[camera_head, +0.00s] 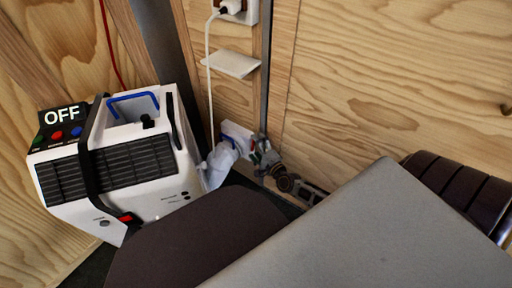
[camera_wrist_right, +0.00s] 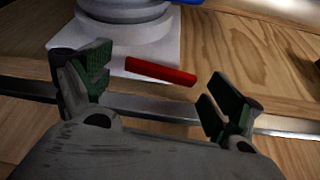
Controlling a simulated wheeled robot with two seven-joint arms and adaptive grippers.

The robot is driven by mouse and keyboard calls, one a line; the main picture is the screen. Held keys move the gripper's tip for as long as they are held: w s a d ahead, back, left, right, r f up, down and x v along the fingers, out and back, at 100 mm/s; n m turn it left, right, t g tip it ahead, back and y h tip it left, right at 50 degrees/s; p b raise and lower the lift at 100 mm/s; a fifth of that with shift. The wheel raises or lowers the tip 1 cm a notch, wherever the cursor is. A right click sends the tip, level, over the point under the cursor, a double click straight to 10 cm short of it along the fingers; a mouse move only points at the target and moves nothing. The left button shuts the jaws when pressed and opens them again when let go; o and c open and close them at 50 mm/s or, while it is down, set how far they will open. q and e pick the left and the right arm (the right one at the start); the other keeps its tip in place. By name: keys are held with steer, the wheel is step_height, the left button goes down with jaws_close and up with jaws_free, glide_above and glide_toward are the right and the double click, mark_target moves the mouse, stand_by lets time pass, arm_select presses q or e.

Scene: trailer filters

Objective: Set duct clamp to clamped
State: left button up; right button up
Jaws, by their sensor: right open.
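A red lever (camera_wrist_right: 160,72), which looks like the duct clamp's handle, lies slightly slanted across a white wall plate (camera_wrist_right: 150,97), just below a round white duct collar (camera_wrist_right: 128,14). My right gripper (camera_wrist_right: 150,80) is open; its two fingers stand left and right of the lever, and I see no clear contact. In the head view the right gripper (camera_head: 265,158) is beside the wall plate (camera_head: 238,136) and the white duct (camera_head: 219,163) with a blue ring. My left gripper is not in view.
A white machine (camera_head: 120,160) with an "OFF" sign (camera_head: 62,115) stands left of the duct. A metal strip (camera_head: 265,75) runs down the wooden wall, beside a small white shelf (camera_head: 231,64) and a plugged-in cord (camera_head: 208,75). The wall at upper right is mostly bare.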

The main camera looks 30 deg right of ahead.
steer(key=c, duration=1.5)
steer(key=shift+o, duration=0.2)
steer(key=shift+a, duration=0.1)
